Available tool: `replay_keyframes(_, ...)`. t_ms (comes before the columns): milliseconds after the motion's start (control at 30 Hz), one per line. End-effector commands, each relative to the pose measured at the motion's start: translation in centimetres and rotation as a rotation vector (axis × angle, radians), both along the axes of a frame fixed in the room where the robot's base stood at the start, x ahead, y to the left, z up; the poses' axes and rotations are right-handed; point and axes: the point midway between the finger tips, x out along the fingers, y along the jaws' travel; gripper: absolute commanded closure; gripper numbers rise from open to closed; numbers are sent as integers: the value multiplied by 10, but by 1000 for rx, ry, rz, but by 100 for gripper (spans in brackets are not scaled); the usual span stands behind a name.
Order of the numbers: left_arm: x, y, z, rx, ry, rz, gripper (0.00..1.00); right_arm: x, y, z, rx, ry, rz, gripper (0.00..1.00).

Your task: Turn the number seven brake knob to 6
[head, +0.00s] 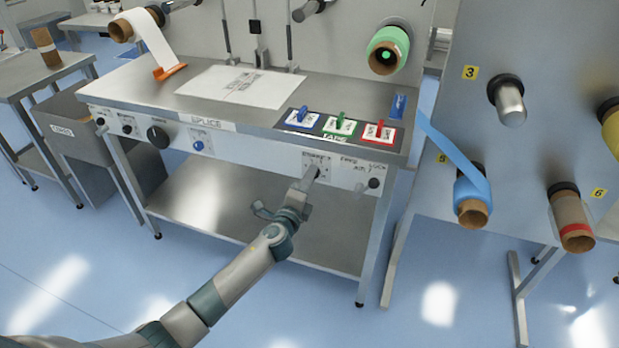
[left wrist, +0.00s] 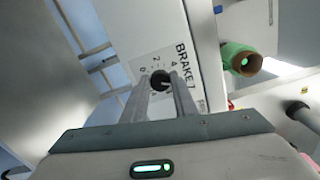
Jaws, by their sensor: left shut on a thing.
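The number seven brake knob (left wrist: 160,76) is small and black, on a white dial plate (left wrist: 148,66) marked BRAKE 7 with the numbers 0, 2 and 4 readable. Its pointer is too small to read, and the 6 is hidden behind the fingers. In the head view my left gripper (head: 312,174) reaches the front panel of the splice table and covers the knob below the BRAKE label (head: 317,160). In the left wrist view both fingers of my left gripper (left wrist: 161,84) are shut on the knob, one on each side. My right gripper is out of view.
The splice table (head: 240,128) carries several other knobs along its front, including a large black one (head: 157,137) and a blue one (head: 198,145). A black lock knob (head: 374,183) sits right of my gripper. A roll stand (head: 540,60) stands at the right.

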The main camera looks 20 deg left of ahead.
Motion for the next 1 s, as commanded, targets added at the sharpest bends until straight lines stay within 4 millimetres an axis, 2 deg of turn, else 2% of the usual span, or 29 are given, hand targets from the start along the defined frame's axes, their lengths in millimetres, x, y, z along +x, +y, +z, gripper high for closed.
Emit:
replay_keyframes(400, -1, -1, -2, 9, 2, -2, 97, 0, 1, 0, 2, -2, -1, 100)
replay_keyframes(433, -1, -1, -2, 9, 2, -2, 70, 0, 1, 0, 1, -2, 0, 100)
replay_keyframes(500, -1, -1, -1, 9, 2, -2, 56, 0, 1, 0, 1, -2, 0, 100)
replay_keyframes(833, -1, 0, -1, 8, 1, -1, 56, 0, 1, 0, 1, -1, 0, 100)
replay_keyframes(1000, -8, 0, -1, 9, 0, -1, 56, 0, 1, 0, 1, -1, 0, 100)
